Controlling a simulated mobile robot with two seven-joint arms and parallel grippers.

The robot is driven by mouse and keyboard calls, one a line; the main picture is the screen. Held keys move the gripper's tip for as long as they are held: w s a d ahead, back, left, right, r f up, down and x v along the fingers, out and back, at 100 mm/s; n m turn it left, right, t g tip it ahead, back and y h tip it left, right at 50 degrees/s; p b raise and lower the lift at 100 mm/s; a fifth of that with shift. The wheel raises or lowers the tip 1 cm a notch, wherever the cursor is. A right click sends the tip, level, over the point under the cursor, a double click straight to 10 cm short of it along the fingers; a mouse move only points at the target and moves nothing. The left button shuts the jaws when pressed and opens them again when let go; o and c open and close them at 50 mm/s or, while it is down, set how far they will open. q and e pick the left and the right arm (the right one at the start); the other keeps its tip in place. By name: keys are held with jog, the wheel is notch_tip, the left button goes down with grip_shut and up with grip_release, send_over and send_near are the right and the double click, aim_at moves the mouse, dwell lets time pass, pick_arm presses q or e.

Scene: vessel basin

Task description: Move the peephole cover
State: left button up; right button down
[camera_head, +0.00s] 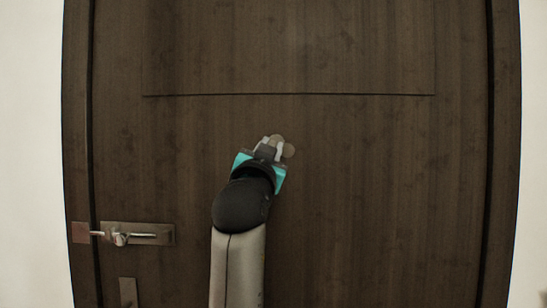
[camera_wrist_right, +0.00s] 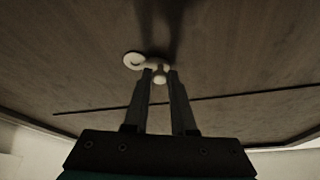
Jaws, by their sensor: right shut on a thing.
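The peephole cover (camera_head: 288,150) is a small, pale, rounded piece on the dark wooden door (camera_head: 370,180), near the door's middle. In the right wrist view the cover (camera_wrist_right: 133,60) shows as a curved pale piece, with a small rounded knob (camera_wrist_right: 160,77) beside it between my fingertips. My right gripper (camera_head: 270,147) reaches up to the door from below. In the right wrist view its two dark fingers (camera_wrist_right: 160,78) are close together, shut on the cover's knob. The fingers hide part of the cover in the head view. My left gripper is not in view.
A metal lever handle (camera_head: 140,234) is on the door's lower left, with a small plate (camera_head: 128,292) below it. A horizontal groove (camera_head: 290,95) crosses the door above my gripper. White wall (camera_head: 30,150) flanks the door frame. The door's right side is clear.

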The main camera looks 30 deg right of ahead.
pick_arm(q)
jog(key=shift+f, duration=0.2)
pick_arm(e)
jog(key=shift+a+r+m+g+h, duration=0.1)
jog(key=shift+r+m+g+h, duration=0.15)
jog(key=shift+m, duration=0.35)
jog(key=shift+r+m+g+h, duration=0.15)
jog(key=shift+m+g, duration=0.1)
jog(key=shift+m, duration=0.35)
jog(key=c, duration=0.7)
grip_release()
jog(key=shift+w, duration=0.1)
jog(key=shift+c, duration=0.2)
jog(key=shift+f, duration=0.1)
jog(key=shift+s+a+f+b, duration=0.25)
jog(key=shift+s+a+b, duration=0.1)
jog(key=shift+b, duration=0.2)
pick_arm(q)
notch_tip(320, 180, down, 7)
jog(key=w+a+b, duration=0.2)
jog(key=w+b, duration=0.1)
jog(key=b, duration=0.4)
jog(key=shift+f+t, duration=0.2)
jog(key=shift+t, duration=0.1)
pick_arm(e)
jog(key=v, duration=1.4)
jog(key=shift+r, duration=0.15)
